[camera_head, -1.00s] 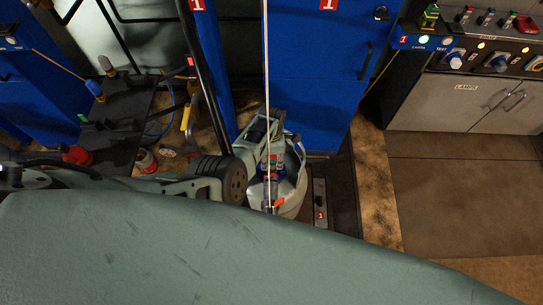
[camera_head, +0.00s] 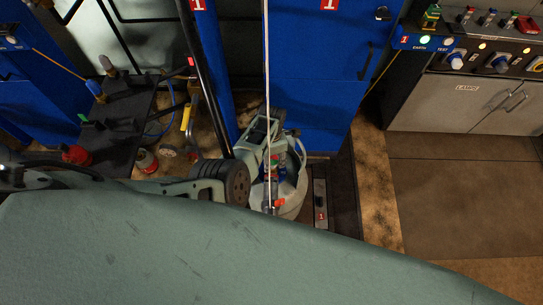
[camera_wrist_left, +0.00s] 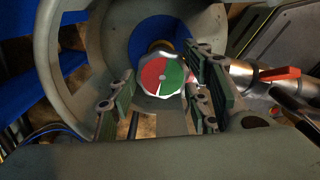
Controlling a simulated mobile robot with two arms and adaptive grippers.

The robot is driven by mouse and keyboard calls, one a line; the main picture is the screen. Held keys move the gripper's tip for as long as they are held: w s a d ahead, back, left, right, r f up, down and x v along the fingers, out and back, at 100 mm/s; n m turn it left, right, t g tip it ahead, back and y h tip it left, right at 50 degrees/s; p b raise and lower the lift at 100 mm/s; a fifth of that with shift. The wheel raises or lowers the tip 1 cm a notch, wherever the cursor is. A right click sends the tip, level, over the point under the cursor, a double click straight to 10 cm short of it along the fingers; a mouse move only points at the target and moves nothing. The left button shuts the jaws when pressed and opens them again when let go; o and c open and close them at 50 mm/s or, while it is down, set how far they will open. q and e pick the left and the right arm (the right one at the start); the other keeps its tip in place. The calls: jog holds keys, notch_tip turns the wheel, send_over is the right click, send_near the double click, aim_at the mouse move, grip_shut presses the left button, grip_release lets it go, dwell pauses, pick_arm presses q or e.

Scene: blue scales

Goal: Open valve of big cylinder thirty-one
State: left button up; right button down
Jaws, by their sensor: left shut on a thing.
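The big cylinder (camera_head: 291,203) is a pale grey bottle low in the middle of the head view, in front of the blue cabinet. Its valve handle, a round disc with a red half and a green half, shows in the left wrist view (camera_wrist_left: 161,74). My left gripper (camera_wrist_left: 160,98) has its finger pads on both sides of this valve and is shut on it. In the head view, my left gripper (camera_head: 272,160) sits over the top of the cylinder, and its body hides part of the valve. I cannot read a number on the cylinder. My right gripper is out of view.
A red lever (camera_wrist_left: 284,72) on a metal pipe is close to the right of my left gripper. A blue cabinet (camera_head: 312,75) stands right behind. A dark rack (camera_head: 115,125) with fittings is at the left. A lamp panel (camera_head: 490,55) is at the right, with open floor (camera_head: 460,200) below.

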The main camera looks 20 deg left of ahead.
pick_arm(q)
jog(key=o, duration=1)
jog(key=shift+w, duration=0.15)
jog(key=shift+o, duration=0.5)
